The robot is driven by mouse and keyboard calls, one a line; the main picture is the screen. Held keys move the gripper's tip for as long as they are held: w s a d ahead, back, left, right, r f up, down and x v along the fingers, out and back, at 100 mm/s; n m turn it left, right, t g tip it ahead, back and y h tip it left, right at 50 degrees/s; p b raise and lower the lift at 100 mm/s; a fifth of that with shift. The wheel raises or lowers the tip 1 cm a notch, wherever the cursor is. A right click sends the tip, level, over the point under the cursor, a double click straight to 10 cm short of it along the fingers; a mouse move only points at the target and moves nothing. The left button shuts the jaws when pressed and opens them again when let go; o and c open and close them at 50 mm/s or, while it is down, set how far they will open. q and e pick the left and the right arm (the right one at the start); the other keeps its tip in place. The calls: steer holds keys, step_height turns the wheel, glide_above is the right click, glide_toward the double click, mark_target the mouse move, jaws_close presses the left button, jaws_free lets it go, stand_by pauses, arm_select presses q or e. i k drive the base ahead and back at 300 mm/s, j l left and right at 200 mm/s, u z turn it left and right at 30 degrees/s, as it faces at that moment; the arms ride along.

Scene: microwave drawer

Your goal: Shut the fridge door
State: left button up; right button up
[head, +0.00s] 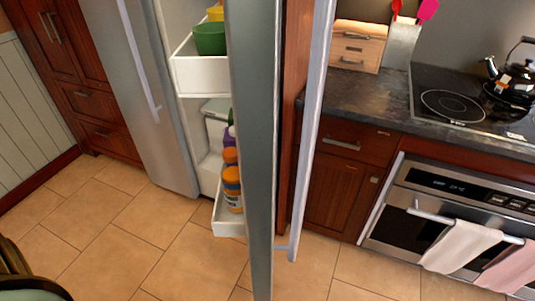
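The open fridge door (253,130) stands out toward me in the middle of the head view, seen almost edge-on. Its long pale bar handle (311,130) is on the right side of the door. White door bins on its left side hold a green bowl (210,39) and bottles with orange parts (232,185). The other fridge door (155,120), silver with its own bar handle (137,55), is at the left and looks shut. Part of the white fridge interior shows between the two doors. Neither of my grippers is in view.
The tiled floor (110,225) is clear in front of the fridge. A dark chair-like object (20,280) is at the bottom left corner. On the right are a counter (365,95), a cooktop with a black kettle (515,80), and an oven with hanging towels (460,245).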

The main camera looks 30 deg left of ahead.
mark_target(253, 28)
steer(key=i+u, duration=0.2)
steer(key=u, duration=0.2)
steer(key=i+l+u, duration=0.2)
steer(key=u, duration=0.15)
steer(key=i+l+u, duration=0.15)
steer(key=u, duration=0.25)
steer(key=k+j+u, duration=0.15)
steer(key=j, duration=0.2)
